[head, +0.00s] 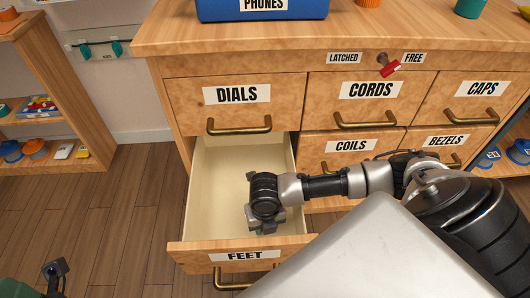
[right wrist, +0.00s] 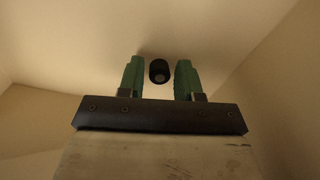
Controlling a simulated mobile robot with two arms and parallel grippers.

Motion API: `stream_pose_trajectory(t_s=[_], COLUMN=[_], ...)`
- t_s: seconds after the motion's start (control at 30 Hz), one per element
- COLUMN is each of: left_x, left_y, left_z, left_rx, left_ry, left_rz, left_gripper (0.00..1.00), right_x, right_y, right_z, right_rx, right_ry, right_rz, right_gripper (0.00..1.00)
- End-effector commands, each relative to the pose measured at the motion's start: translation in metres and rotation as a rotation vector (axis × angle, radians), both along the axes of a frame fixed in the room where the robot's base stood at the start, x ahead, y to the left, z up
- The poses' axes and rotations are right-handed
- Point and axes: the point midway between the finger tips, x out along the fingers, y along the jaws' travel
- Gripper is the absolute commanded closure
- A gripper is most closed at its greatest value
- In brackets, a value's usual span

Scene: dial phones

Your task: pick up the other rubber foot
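The FEET drawer (head: 207,195) stands pulled open at the lower left of the cabinet. My right gripper (head: 260,230) is down inside it, near its front. In the right wrist view a small black rubber foot (right wrist: 159,71) lies on the pale drawer floor. The green fingers of my right gripper (right wrist: 160,80) are open, one on each side of the foot, with a gap to each. The foot is hidden in the head view. My left gripper (head: 54,270) is partly in view at the lower left corner; its fingers are not clear.
The drawer walls surround my right gripper closely. Closed drawers marked DIALS (head: 236,95), CORDS (head: 370,91), CAPS, COILS and BEZELS surround the opening. A red latch (head: 390,68) sits at FREE. A blue PHONES box (head: 262,9) stands on top. Wooden shelves (head: 50,110) stand left.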

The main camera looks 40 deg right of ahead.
Motion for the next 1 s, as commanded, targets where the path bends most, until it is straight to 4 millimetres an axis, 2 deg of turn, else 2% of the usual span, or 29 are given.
stream_pose_trajectory(t_s=[0.03, 0.2, 0.63, 0.87, 0.97, 1.0], left_x=[0.000, 0.000, 0.000, 0.001, 0.011, 0.018], left_y=[0.000, 0.000, 0.000, 0.000, -0.002, -0.003], left_z=[0.000, 0.000, 0.004, 0.022, 0.032, 0.026], left_rx=[0.000, 0.000, 0.001, 0.001, 0.026, 0.043], left_ry=[0.001, 0.001, 0.002, 0.004, 0.082, 0.132], left_rz=[0.000, 0.000, 0.000, 0.000, 0.007, 0.010], left_gripper=[0.50, 0.50, 0.50, 0.50, 0.50, 0.50], right_x=[0.000, 0.000, 0.000, 0.001, 0.001, 0.000], right_y=[0.000, 0.000, 0.000, 0.000, 0.000, 0.000], right_z=[0.000, 0.000, 0.006, 0.038, 0.061, 0.060], right_rx=[0.000, 0.000, 0.000, 0.000, 0.000, 0.000], right_ry=[0.000, 0.000, -0.001, -0.003, -0.002, 0.000], right_rz=[0.000, 0.000, 0.000, 0.000, 0.000, 0.000], right_gripper=[0.73, 0.99, 1.00, 1.00, 1.00, 1.00])
